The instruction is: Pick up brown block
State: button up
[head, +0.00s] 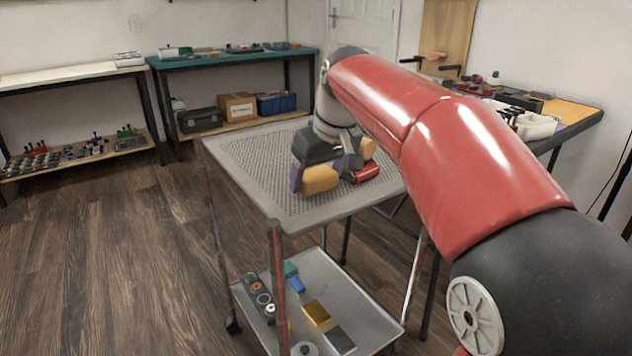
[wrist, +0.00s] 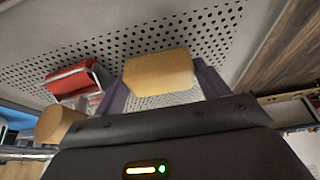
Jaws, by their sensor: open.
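A yellow-brown block (head: 320,180) lies on the perforated top of a grey cart (head: 235,165). It also shows in the wrist view (wrist: 158,72), ahead of my gripper. My gripper (head: 318,174) is low over the cart top, its purple fingers apart on either side of the block. In the wrist view my gripper's fingers (wrist: 163,85) stand left and right of it. I cannot tell whether either finger touches the block.
A red object (head: 365,173) lies right of the block, with a tan rounded piece (head: 368,148) behind it. The cart top is bare to the left. The lower shelf (head: 330,275) holds several small items. A cluttered table (head: 575,112) stands at the right.

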jog(key=c, duration=0.7)
jog(key=shift+r, duration=0.1)
jog(key=shift+c, duration=0.2)
